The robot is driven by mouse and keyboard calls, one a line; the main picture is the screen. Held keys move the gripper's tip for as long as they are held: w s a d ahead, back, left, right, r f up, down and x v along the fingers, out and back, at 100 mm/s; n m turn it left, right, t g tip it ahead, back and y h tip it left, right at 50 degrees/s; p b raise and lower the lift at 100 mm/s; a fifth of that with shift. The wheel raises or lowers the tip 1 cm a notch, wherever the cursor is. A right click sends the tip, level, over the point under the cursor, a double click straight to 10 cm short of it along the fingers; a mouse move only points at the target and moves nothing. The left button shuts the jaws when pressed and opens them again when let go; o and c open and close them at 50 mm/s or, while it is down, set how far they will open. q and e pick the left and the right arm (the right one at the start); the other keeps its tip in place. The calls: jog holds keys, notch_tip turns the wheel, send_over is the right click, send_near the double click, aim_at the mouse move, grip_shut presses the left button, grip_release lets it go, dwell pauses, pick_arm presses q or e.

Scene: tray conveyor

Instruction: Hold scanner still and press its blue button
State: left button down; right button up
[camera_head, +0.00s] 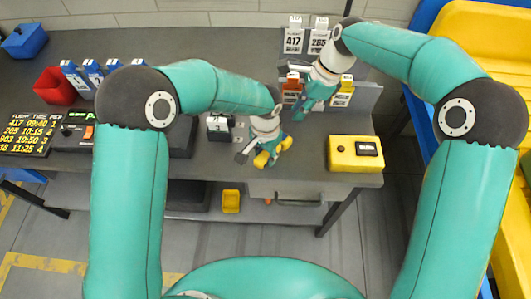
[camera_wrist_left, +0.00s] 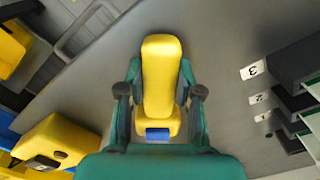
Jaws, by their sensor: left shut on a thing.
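The yellow scanner (camera_wrist_left: 161,75) stands out in the left wrist view, with its blue button (camera_wrist_left: 158,134) at the end nearest my palm. My left gripper (camera_wrist_left: 160,92) has a teal finger on each side of the scanner and is shut on it. In the head view, my left gripper (camera_head: 265,152) and the scanner (camera_head: 261,160) are over the front part of the grey table; the button cannot be made out there. My right gripper (camera_head: 312,98) is farther back and to the right, by the card rack, apart from the scanner. Its finger opening is unclear.
A yellow box with a dark display (camera_head: 342,156) sits at the table's right front corner. A rack of numbered cards (camera_head: 360,97) stands behind. Red (camera_head: 53,86) and blue (camera_head: 24,41) bins and a flight board (camera_head: 27,135) are at left. Numbered dark slots (camera_wrist_left: 300,62) show in the wrist view.

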grip_shut()
dwell(1.1)
jog(key=a+m+t+y, duration=0.1)
jog(key=m, duration=0.4)
jog(key=a+r+m+t+y, duration=0.1)
jog(key=m+t+y, duration=0.1)
jog(key=m, duration=0.3)
jog(key=a+r+m+t+y, duration=0.1)
jog(key=m, duration=0.3)
jog(key=shift+s+a+m, duration=0.15)
jog(key=shift+s+m, duration=0.2)
jog(key=shift+m, duration=0.05)
jog(key=shift+f, duration=0.2)
